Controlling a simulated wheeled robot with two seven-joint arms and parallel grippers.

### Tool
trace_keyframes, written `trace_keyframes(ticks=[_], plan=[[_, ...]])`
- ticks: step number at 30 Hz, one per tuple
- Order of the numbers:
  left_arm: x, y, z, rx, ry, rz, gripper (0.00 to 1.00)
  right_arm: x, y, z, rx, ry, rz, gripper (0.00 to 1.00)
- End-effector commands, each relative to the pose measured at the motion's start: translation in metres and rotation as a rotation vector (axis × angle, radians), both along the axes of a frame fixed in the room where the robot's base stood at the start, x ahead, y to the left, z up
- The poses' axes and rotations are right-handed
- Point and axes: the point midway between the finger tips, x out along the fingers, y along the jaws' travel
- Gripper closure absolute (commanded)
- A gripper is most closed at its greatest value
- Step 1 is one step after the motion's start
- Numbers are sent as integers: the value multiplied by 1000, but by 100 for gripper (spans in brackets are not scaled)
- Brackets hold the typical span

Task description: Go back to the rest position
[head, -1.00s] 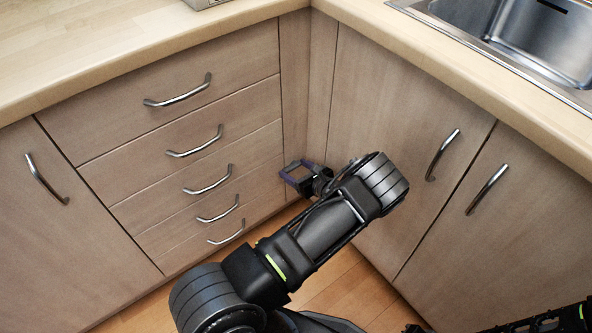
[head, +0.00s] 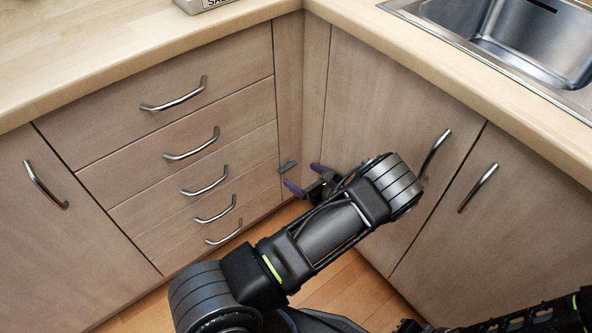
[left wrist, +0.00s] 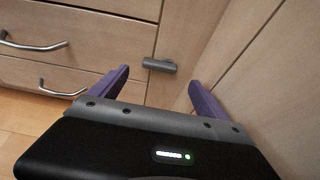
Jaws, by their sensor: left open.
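My left gripper (head: 301,178) is open and empty low in the cabinet corner, its purple fingers apart. The left wrist view shows both purple fingers (left wrist: 158,85) spread wide. A small grey bar-shaped handle (head: 287,166) on the narrow corner panel lies just beyond the fingertips. It also shows in the left wrist view (left wrist: 160,65), between and beyond the fingers, with no contact visible. My left arm reaches up from the bottom across the middle of the head view. Part of my right arm shows at the lower right; its gripper is out of view.
A stack of drawers (head: 180,125) with metal handles is on the left. Cupboard doors (head: 375,110) stand on the right, close to my left arm. The worktop (head: 110,50) runs above, with a steel sink (head: 510,45) at upper right. Some wooden floor (head: 350,290) is open below.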

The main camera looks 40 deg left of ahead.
Motion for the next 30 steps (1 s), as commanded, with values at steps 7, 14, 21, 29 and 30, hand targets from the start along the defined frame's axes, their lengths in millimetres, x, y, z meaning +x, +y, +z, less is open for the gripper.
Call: trace_keyframes(ticks=[7,14,21,29,30], plan=[[-4,-12,5,1,0,1,14,-1,1,3,1,2,3,100],[-4,-12,5,1,0,0,14,-1,1,2,1,1,2,100],[-4,-11,6,1,0,0,14,-1,1,4,1,1,2,100],[-3,-11,37,1,0,0,14,-1,1,35,1,2,4,100],[-3,-11,45,1,0,0,14,-1,1,43,1,1,5,100]])
